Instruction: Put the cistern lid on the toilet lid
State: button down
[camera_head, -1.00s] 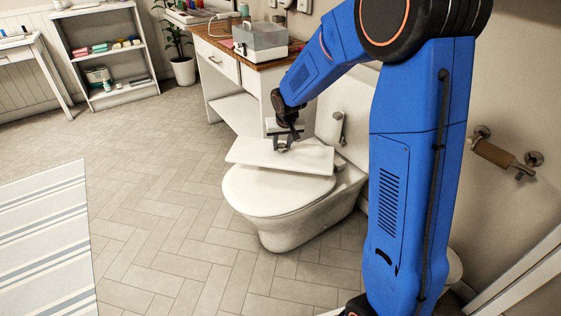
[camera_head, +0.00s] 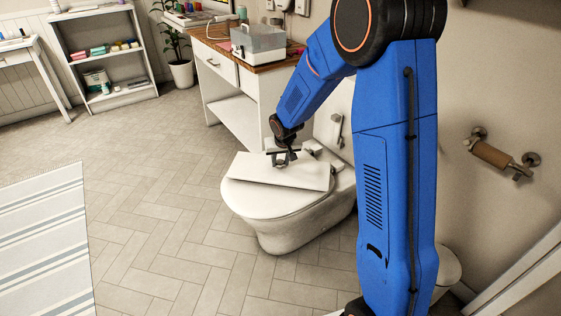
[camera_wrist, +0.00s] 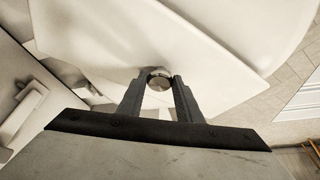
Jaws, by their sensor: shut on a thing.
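The cistern lid (camera_head: 258,170) is a flat white slab with a round metal knob (camera_wrist: 159,80). My gripper (camera_head: 283,161) is shut on this knob, one finger on each side. The slab lies over the rear part of the closed white toilet lid (camera_head: 262,202), nearly level and slightly askew. It looks to be on the toilet lid, but I cannot tell whether it touches all along. In the wrist view the slab (camera_wrist: 105,42) fills the middle, and the rounded toilet lid (camera_wrist: 270,25) shows beyond it. The slab hides the toilet lid's rear.
A wooden-topped desk (camera_head: 265,75) with a grey-lidded box (camera_head: 258,42) stands behind the toilet. A paper roll holder (camera_head: 497,156) is on the right wall. A striped rug (camera_head: 45,240) lies at the left. The tiled floor in front of the toilet is clear.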

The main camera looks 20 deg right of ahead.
jog(key=c, duration=1.3)
grip_release()
jog(key=shift+f, duration=0.1)
jog(key=shift+o, duration=0.2)
jog(key=s+d+r, duration=0.2)
jog(key=s+r, duration=1.2)
jog(key=r, duration=0.4)
jog(key=s+d+r, duration=0.1)
jog(key=s+r, duration=0.1)
jog(key=s, duration=1.2)
jog(key=s+d+r+n, duration=0.1)
jog(key=s+d+r, duration=0.1)
jog(key=s, duration=1.3)
jog(key=shift+r, duration=0.2)
